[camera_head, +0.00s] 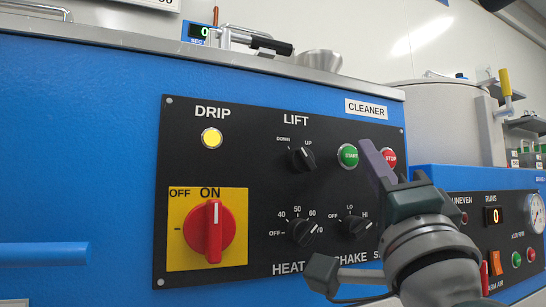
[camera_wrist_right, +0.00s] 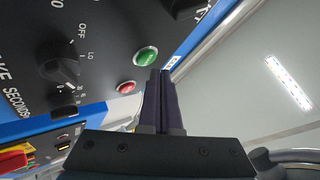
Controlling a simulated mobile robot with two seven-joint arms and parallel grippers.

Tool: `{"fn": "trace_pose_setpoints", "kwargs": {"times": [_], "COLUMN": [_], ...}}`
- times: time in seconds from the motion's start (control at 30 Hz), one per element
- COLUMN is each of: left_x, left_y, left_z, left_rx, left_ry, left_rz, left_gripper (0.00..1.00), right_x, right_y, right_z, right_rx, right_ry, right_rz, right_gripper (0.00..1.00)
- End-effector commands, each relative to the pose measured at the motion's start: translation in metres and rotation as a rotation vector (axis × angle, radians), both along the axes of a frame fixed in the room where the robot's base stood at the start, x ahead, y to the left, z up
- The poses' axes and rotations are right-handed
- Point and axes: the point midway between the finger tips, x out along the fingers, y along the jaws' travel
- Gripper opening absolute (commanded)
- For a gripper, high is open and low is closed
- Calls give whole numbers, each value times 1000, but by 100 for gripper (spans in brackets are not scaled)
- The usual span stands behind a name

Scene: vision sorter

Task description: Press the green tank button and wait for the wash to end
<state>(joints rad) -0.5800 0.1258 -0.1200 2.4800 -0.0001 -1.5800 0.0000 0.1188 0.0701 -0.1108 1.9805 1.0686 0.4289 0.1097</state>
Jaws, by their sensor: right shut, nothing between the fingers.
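The round green START button (camera_head: 348,156) is on the black CLEANER panel (camera_head: 250,130), left of the red STOP button (camera_head: 390,158). My right gripper (camera_head: 366,146) is shut and empty, its purple fingers pointing up at the panel just right of the green button. In the right wrist view the closed fingertips (camera_wrist_right: 160,74) are beside the green button (camera_wrist_right: 146,56), and the red button (camera_wrist_right: 126,87) is farther left. I cannot tell whether the tips touch the panel. My left gripper is not in view.
The yellow DRIP lamp (camera_head: 212,138) is lit. A red rotary switch (camera_head: 208,231) is at lower left, with black LIFT (camera_head: 302,158), HEAT (camera_head: 304,231) and SHAKE (camera_head: 355,228) knobs beside it. A small green display (camera_head: 204,32) above reads 0. A second panel (camera_head: 470,205) is at right.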

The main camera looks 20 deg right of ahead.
Motion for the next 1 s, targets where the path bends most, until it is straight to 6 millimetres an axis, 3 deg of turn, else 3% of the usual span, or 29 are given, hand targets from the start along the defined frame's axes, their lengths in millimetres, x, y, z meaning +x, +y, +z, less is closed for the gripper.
{"fn": "trace_pose_setpoints", "kwargs": {"times": [1.0], "left_x": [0], "left_y": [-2], "left_z": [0], "left_rx": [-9], "left_ry": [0], "left_rz": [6], "left_gripper": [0], "right_x": [9], "right_y": [1], "right_z": [0], "right_rx": [1], "right_ry": [0], "right_rz": [1], "right_gripper": [0]}}
